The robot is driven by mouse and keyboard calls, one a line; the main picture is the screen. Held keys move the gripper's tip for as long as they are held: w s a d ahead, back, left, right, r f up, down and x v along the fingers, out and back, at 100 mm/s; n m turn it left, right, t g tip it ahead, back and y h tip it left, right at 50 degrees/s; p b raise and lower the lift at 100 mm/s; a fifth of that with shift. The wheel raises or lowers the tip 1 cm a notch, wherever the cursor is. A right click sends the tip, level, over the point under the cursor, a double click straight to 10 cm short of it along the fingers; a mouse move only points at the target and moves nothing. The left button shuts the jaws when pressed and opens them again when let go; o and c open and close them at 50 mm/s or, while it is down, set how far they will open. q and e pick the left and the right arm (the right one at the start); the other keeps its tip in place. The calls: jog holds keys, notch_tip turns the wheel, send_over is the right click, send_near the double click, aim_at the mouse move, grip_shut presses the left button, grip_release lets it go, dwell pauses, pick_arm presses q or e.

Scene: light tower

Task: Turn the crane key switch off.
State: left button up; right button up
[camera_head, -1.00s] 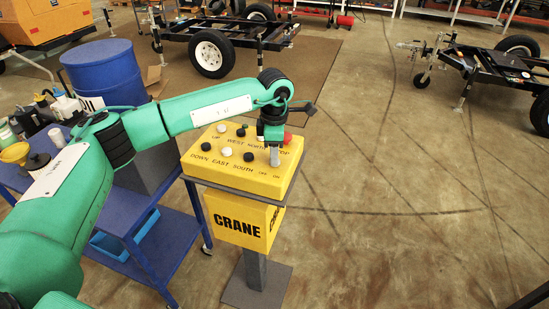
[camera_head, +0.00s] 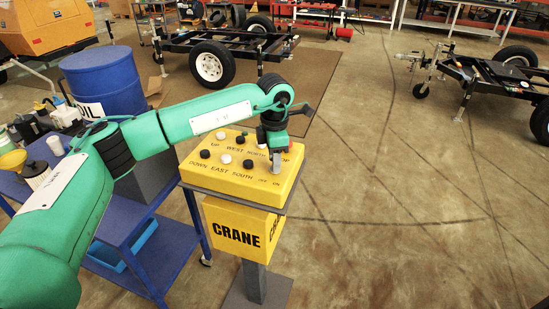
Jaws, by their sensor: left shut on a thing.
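The yellow crane control box (camera_head: 224,179) stands on a grey post, with black and white buttons and printed labels on its sloped top. The OFF and ON labels (camera_head: 269,183) are at the front right of the top. My left gripper (camera_head: 275,170) points down just above these labels, shut on the key switch. The gripper hides the key switch, so its turn angle cannot be seen. The gripper and wrist also cover part of the STOP corner. My right gripper is not in view.
A blue cart (camera_head: 167,262) with bottles and a funnel stands left of the box. A blue drum (camera_head: 104,82) is behind it. Trailer frames (camera_head: 222,45) stand at the back and right. The floor (camera_head: 400,200) right of the box is clear.

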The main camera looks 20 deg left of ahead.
pick_arm(q)
jog(key=o, duration=1)
jog(key=shift+r, duration=0.3)
notch_tip(320, 180, up, 13)
jog(key=b, duration=0.3)
jog(key=shift+r, duration=0.15)
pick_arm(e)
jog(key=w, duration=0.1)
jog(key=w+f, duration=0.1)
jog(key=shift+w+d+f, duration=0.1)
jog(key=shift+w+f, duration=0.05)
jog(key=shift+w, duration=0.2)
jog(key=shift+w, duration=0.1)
